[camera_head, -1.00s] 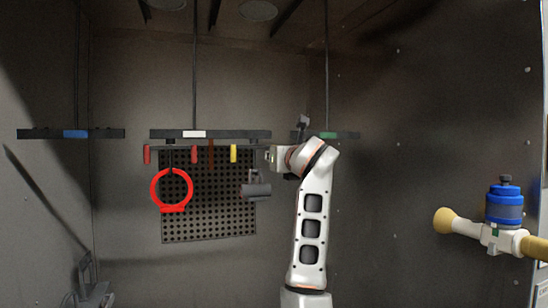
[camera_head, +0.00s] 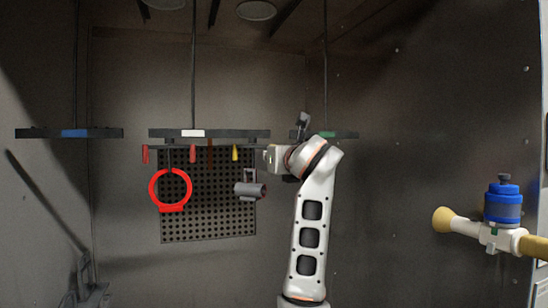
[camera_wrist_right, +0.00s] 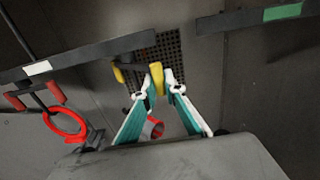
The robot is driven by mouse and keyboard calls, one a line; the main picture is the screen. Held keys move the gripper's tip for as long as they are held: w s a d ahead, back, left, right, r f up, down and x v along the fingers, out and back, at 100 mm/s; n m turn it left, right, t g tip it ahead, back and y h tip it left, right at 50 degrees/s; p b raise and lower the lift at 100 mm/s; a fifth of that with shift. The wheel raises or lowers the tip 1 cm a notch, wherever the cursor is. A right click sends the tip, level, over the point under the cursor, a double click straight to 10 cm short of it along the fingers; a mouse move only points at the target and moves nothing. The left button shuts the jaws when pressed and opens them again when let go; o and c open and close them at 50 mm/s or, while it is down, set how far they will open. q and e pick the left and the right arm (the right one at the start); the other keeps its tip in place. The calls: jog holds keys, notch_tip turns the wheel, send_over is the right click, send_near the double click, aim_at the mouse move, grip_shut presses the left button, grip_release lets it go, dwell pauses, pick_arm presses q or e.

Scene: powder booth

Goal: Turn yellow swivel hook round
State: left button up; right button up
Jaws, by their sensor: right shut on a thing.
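The yellow swivel hook hangs under the white-labelled bar. It is a dark crossbar with yellow end pieces; its left end (camera_head: 235,153) shows in the head view. My right gripper (camera_head: 268,154) is at its right end, largely hidden by my wrist. In the right wrist view, the two fingertips (camera_wrist_right: 159,90) are shut on the near yellow end (camera_wrist_right: 157,76); the other yellow end (camera_wrist_right: 118,73) is free. A grey cylinder (camera_head: 248,190) hangs below the hook; its red end (camera_wrist_right: 153,128) shows between the fingers. My left gripper (camera_head: 88,285) is low at left, partly cut off.
A red ring (camera_head: 170,207) hangs left from a crossbar with red ends (camera_head: 193,153). Bars with white (camera_head: 193,133), blue (camera_head: 74,133) and green labels (camera_head: 328,134) hang overhead. A perforated panel (camera_head: 215,220) is behind. A blue-capped spray device (camera_head: 503,207) is at right.

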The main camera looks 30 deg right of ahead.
jog(key=shift+w+a+b, duration=0.1)
jog(key=shift+w+a, duration=0.55)
jog(key=shift+a, duration=0.85)
jog(key=shift+w+a+b, duration=0.15)
jog(key=shift+w+a, duration=0.45)
jog(key=shift+a, duration=0.85)
jog(key=shift+w+a+b, duration=0.1)
jog(key=shift+w+a, duration=0.55)
jog(key=shift+a, duration=0.85)
jog(key=shift+w, duration=1.3)
jog(key=o, duration=0.8)
jog(key=shift+c, duration=0.2)
jog(key=v, duration=0.9)
jog(key=shift+p, duration=0.45)
jog(key=shift+s, duration=0.1)
